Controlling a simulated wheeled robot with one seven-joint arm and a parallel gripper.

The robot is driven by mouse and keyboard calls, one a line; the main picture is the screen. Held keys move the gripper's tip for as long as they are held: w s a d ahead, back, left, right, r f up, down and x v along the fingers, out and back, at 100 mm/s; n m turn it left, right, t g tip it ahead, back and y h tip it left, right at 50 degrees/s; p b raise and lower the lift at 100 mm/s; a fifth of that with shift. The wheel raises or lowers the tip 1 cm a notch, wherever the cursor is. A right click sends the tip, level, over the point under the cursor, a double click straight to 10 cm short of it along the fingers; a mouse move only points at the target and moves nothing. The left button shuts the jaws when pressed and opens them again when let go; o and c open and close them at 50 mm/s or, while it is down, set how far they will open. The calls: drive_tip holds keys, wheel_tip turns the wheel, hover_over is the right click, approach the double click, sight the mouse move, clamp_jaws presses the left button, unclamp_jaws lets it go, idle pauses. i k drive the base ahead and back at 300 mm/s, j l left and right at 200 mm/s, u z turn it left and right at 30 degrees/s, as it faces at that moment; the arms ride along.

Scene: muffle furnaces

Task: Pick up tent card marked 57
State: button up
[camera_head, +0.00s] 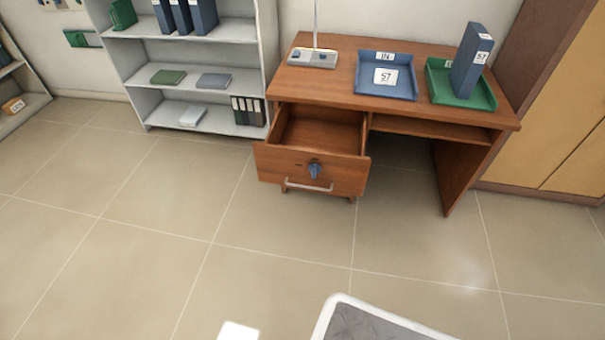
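A white card marked 57 (385,77) shows in the blue tray (402,92) labelled IN on the wooden desk. I take it to be the tent card, but its folded shape is hard to make out from this height. My gripper is not in view.
A green tray (440,92) at the desk's right holds an upright blue binder (468,62), also labelled 57. A lamp base (312,57) stands at the desk's left. The desk drawer (310,170) is pulled open, with a blue key-like piece on its front. The floor before the desk is clear.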

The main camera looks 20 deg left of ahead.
sight(383, 77)
drive_tip(key=i+u, duration=0.3)
drive_tip(key=i, duration=0.25)
drive_tip(key=i+l+u, duration=0.3)
drive_tip(key=i, duration=0.25)
drive_tip(key=i+l+u, duration=0.15)
drive_tip(key=i+u, duration=0.15)
drive_tip(key=i, duration=0.2)
drive_tip(key=i+l+u, duration=0.3)
drive_tip(key=i+l, duration=0.1)
drive_tip(key=i, duration=0.1)
